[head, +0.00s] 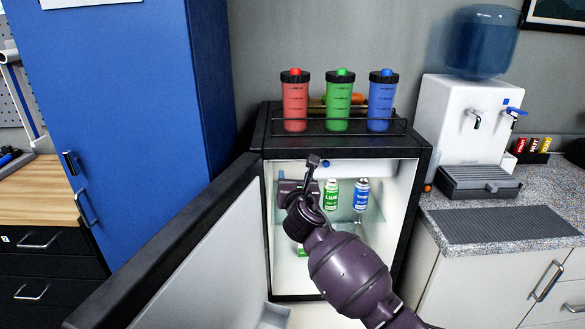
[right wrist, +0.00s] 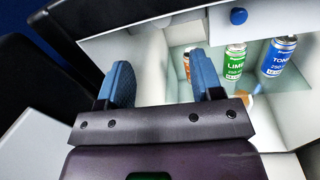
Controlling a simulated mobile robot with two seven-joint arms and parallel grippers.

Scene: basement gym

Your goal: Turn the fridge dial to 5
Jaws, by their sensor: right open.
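The small fridge (head: 416,215) stands with its door (head: 195,255) swung open to the left. A small round blue dial (head: 326,163) sits on a pale panel at the top of the fridge interior. It also shows in the right wrist view (right wrist: 239,16), to the right of my fingers; no numbers or pointer can be read. My right gripper (right wrist: 158,82) is open, with two blue-padded fingers apart and nothing between them. In the head view the right gripper (head: 296,188) is at the fridge opening, left of and below the dial, apart from it. My left gripper is not in view.
Inside the fridge stand a green can (head: 332,195), a blue can (head: 361,194) and a partly hidden orange one (right wrist: 187,65). Red (head: 295,105), green (head: 338,105) and blue (head: 381,105) shakers stand on top. A water dispenser (head: 455,115) is at right, a blue cabinet (head: 120,100) at left.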

